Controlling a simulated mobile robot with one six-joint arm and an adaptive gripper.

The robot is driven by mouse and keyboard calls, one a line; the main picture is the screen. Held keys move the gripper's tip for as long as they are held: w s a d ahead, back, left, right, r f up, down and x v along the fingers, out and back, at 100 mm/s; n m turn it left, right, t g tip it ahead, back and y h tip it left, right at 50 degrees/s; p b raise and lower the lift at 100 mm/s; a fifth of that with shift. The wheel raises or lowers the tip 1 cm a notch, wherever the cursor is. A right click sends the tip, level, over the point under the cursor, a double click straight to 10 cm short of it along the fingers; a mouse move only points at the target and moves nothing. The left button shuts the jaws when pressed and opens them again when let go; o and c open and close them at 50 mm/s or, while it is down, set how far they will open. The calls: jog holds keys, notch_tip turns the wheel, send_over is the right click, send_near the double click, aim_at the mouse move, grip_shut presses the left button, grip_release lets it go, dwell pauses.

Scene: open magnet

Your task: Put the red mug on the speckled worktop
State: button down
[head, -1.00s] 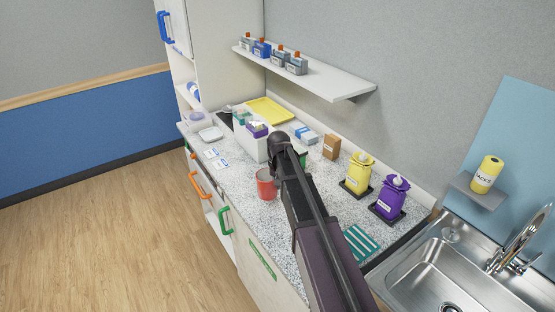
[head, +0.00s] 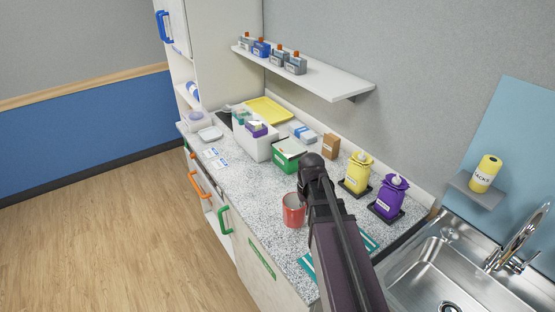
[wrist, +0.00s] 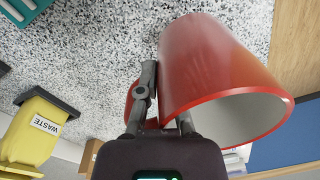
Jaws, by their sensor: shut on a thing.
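The red mug (head: 292,214) is upright over the front part of the speckled worktop (head: 240,188) in the head view. It fills much of the right side of the wrist view (wrist: 205,65), with its open rim and pale inside toward the camera. My gripper (wrist: 165,115) is shut on the mug at its handle side; part of the red handle shows beside a finger. In the head view my arm hides most of the gripper. I cannot tell whether the mug's base touches the worktop.
A green box (head: 286,160) and white bin (head: 252,141) stand behind the mug. Yellow (head: 357,176) and purple (head: 387,198) containers stand to the right, before the sink (head: 440,270). A teal striped mat lies partly behind my arm. Worktop left of the mug is clear.

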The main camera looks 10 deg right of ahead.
jog(key=shift+n, duration=0.3)
jog(key=s, duration=0.1)
jog(key=s+d, duration=0.1)
jog(key=s, duration=0.2)
jog(key=shift+s+d, duration=0.25)
jog(key=shift+s, duration=0.05)
jog(key=shift+w, duration=0.1)
jog(key=w+a, duration=0.1)
jog(key=w, duration=0.3)
jog(key=w+a+f+b, duration=0.1)
jog(key=w, duration=0.4)
jog(key=w+a, duration=0.1)
jog(key=w, duration=0.4)
jog(key=shift+w+f, duration=0.15)
jog(key=shift+w, duration=0.1)
jog(key=shift+w, duration=0.25)
jog(key=shift+w+a+f+b, duration=0.1)
jog(key=shift+w+f+b, duration=0.2)
jog(key=shift+f+b, duration=1.55)
jog(key=shift+b, duration=0.2)
